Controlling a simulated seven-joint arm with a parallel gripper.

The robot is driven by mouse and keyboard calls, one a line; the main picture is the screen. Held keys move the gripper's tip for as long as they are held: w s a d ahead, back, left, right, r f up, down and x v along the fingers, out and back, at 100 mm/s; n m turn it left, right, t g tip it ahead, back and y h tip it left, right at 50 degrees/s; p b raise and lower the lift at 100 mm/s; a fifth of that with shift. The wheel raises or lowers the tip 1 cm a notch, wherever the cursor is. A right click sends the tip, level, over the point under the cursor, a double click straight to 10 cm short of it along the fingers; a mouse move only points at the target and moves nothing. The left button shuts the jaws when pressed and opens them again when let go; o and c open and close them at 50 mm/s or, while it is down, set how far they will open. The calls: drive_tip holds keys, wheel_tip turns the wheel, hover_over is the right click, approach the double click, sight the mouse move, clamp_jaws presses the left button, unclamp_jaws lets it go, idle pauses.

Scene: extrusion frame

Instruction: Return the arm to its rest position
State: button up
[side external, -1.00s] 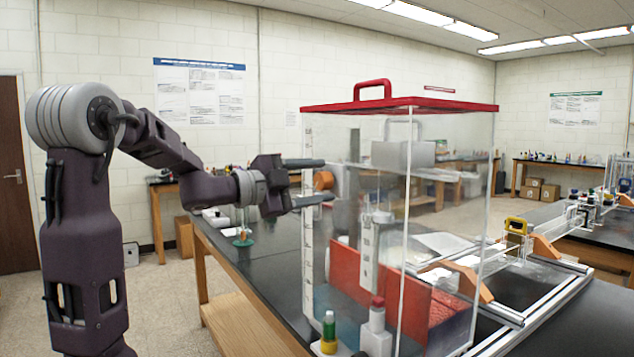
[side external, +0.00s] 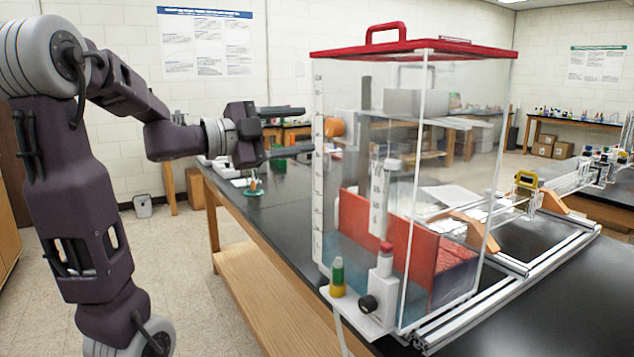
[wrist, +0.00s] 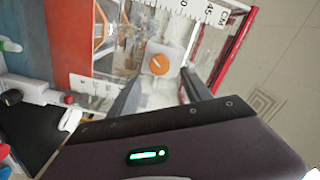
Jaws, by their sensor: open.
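My gripper (side external: 298,128) is open and empty, held level at the left of the clear tank (side external: 318,200). Its two dark fingers point right, their tips close to the tank's left wall. In the wrist view the fingers of my gripper (wrist: 160,88) stand apart on either side of an orange knob (wrist: 160,63) on a pale mount. The knob lies beyond the fingers, and I see nothing between them. The same orange knob (side external: 334,125) shows in the side view just right of the fingertips. I cannot tell whether any finger touches the tank.
The tank has a red lid (side external: 410,48) with a handle and stands on a black bench (side external: 285,210). An aluminium rail frame (side external: 560,245) runs right. The floor left of the bench is open.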

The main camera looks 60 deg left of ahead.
drive_tip(key=s+d+f+n+g, duration=1.2)
drive_tip(key=s+d+f, duration=0.6)
drive_tip(key=d, duration=0.3)
drive_tip(key=shift+d, duration=0.2)
drive_tip(key=shift+r, duration=0.1)
idle(0.5)
